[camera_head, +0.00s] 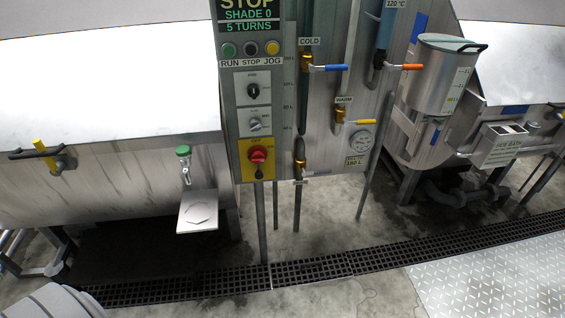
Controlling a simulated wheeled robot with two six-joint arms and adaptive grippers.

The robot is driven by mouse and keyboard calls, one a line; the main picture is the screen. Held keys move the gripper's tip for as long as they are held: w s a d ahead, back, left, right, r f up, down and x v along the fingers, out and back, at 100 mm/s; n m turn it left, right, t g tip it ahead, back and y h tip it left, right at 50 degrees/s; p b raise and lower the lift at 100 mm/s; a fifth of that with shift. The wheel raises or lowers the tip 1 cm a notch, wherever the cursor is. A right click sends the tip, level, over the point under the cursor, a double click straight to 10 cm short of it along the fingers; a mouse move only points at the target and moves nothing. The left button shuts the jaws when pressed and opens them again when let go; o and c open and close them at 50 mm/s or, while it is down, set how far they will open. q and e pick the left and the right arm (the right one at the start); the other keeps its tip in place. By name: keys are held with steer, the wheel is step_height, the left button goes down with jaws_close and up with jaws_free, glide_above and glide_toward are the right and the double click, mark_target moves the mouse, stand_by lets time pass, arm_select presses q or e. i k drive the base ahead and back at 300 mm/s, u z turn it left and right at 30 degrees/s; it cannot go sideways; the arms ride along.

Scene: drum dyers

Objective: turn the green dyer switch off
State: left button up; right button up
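A grey control panel (232,120) stands upright in the middle of the head view. On its lower part, a red rotary switch (257,155) sits on a yellow plate (247,172); its exact position is too small to read. Above it are a grey knob (254,124) and a black knob (253,90) on pale plates. Higher up are a green button (228,49), a dark one and a yellow one, labelled RUN, STOP, JOG. Neither of my grippers is in view.
Large steel drums (110,165) stand on both sides. A green-topped tap (184,152) sits over a small shelf (198,212) left of the panel. Valves with blue (330,68), orange and yellow handles are to the right. A floor grate (310,269) crosses open floor in front.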

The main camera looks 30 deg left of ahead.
mark_target(259, 153)
steer(key=z, duration=0.35)
steer(key=i, duration=0.95)
steer(key=u, duration=0.45)
